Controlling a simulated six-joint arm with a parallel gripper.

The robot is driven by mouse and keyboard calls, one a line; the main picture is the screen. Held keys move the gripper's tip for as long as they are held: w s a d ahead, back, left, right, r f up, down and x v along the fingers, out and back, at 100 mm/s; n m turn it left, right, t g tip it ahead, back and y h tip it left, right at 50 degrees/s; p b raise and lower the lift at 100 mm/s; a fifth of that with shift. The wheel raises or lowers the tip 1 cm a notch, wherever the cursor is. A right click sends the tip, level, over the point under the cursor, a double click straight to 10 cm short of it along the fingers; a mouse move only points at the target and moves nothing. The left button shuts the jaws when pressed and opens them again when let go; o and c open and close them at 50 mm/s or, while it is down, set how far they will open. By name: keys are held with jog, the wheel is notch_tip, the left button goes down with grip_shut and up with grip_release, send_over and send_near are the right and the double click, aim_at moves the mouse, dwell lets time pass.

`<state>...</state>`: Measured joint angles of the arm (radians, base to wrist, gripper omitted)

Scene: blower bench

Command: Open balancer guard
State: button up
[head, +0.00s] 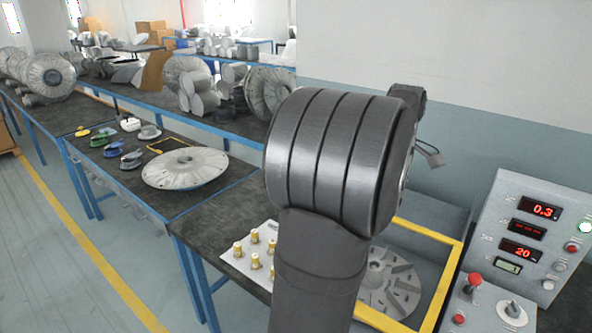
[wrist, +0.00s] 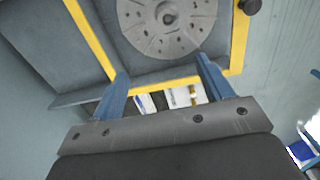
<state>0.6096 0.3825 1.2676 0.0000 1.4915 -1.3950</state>
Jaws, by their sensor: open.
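The yellow-edged balancer guard (head: 449,281) surrounds a grey slotted disc (head: 391,286) on the bench, just right of my arm, which covers its left part. In the wrist view the yellow frame (wrist: 92,38) runs around the same disc (wrist: 165,22). A dark round knob (wrist: 250,6) shows at the frame's upper right. My gripper (wrist: 162,70) is open, its two blue fingers spread and empty near the frame's lower edge. I cannot tell whether the fingers touch the frame. In the head view my own arm hides the fingers.
A control panel (head: 524,243) with red displays stands at the right, with a red knob (head: 473,283) in front. Brass pieces (head: 255,236) stand on a white plate left of my arm. A large pale disc (head: 185,168) lies on the bench farther left. A wall rises behind.

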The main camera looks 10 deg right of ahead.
jog(key=c, duration=0.4)
jog(key=shift+o, duration=0.2)
jog(key=s+a+f+g+h, duration=0.1)
jog(key=a+f+g, duration=0.1)
jog(key=a+f, duration=0.2)
jog(key=s+a+f+g+h, duration=0.1)
jog(key=a+f+g, duration=0.1)
jog(key=a+f, duration=0.2)
jog(key=s+a+f+g+h, duration=0.1)
jog(key=s+a+f, duration=0.1)
jog(key=a+f, duration=0.3)
jog(key=shift+a+g, duration=0.4)
jog(key=shift+a, duration=1.65)
jog(key=s+a+f+n+t+h, duration=0.3)
jog(key=s+a+n+t+h, duration=0.5)
jog(key=s+a+n+h, duration=0.5)
jog(key=w+d+m, duration=0.1)
jog(key=d, duration=0.5)
jog(key=w+d+m+h, duration=0.1)
jog(key=d, duration=0.5)
jog(key=w+d+h, duration=0.1)
jog(key=w+d, duration=0.1)
jog(key=d, duration=0.4)
jog(key=shift+f+m, duration=0.1)
jog(key=shift+m, duration=0.3)
jog(key=shift+c, duration=0.2)
grip_shut()
